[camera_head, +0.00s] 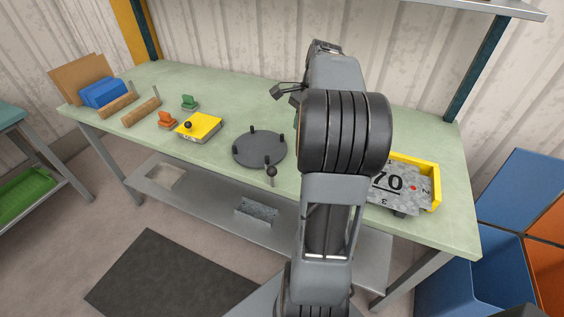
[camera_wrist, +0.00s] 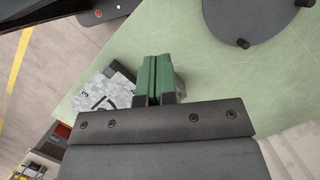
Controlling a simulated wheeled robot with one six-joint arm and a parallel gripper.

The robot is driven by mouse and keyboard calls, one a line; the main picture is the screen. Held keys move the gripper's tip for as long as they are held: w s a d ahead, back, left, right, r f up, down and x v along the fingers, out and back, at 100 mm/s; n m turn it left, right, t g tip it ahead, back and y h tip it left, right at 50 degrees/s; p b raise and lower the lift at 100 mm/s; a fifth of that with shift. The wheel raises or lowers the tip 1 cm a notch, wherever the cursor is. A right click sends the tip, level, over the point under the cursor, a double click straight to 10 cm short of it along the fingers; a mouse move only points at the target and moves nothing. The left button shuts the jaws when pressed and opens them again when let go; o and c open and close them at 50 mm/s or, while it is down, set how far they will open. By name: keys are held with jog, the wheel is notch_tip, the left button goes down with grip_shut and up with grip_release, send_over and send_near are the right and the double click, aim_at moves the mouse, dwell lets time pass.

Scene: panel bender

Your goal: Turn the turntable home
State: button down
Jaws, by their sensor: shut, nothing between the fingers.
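The turntable is a dark grey round disc (camera_head: 259,149) with several short black pegs on the green-topped bench. A knobbed handle (camera_head: 271,172) stands at its front edge. In the wrist view part of the turntable (camera_wrist: 258,14) shows at the upper right, with two pegs at its edge. My gripper (camera_wrist: 155,80) has green fingers pressed together with nothing between them. It is apart from the turntable, over the bench. In the head view my arm hides most of the gripper.
A yellow block with a black knob (camera_head: 199,126) and orange and green clips (camera_head: 189,102) lie left of the turntable. Blue bins (camera_head: 500,262) stand beyond the bench's right end.

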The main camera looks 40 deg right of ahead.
jog(key=shift+d, duration=0.3)
jog(key=a+f, duration=0.7)
jog(key=f, duration=0.3)
jog(key=shift+w+f+p, duration=0.2)
jog(key=shift+w+p, duration=0.05)
jog(key=shift+p, duration=0.1)
dwell(0.3)
